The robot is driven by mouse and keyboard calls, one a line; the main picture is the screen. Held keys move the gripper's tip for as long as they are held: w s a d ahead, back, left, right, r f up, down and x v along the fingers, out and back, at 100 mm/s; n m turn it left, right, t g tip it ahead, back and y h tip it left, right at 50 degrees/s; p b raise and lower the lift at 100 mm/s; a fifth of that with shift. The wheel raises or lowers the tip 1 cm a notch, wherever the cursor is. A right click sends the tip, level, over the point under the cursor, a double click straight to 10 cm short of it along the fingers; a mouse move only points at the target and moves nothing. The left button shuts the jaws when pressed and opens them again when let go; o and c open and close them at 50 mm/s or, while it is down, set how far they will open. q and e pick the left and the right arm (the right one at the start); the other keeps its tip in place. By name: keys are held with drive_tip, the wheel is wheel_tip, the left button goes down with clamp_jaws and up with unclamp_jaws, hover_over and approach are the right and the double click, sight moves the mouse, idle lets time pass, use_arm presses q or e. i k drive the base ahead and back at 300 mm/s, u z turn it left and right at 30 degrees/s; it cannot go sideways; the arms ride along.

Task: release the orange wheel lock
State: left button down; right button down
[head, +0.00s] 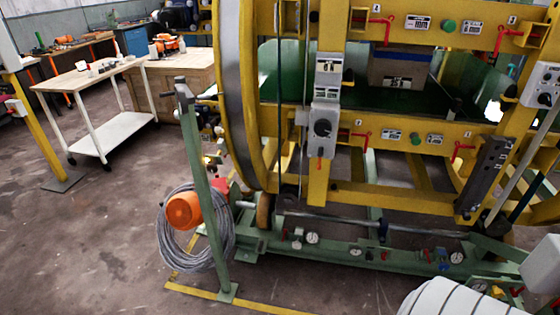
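A large yellow ring frame (232,100) with a grey inner band stands upright on a green base (350,252). Left of it, a green post (196,170) rises from the floor, leaning slightly. A round orange part (183,210) sits at this post in front of a coil of grey cable (222,240). I cannot tell for sure whether this orange part is the wheel lock. A brownish roller wheel (265,210) sits under the ring's lower edge, partly hidden. Neither of my grippers is in view.
Red levers (382,28) and grey control boxes (324,125) are on the yellow frame. A yellow floor strip (240,300) runs before the base.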

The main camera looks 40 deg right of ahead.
sight(320, 152)
drive_tip(key=u, duration=0.25)
drive_tip(key=i, duration=0.75)
drive_tip(key=z, duration=0.7)
drive_tip(key=i, duration=0.55)
drive_tip(key=z, duration=0.7)
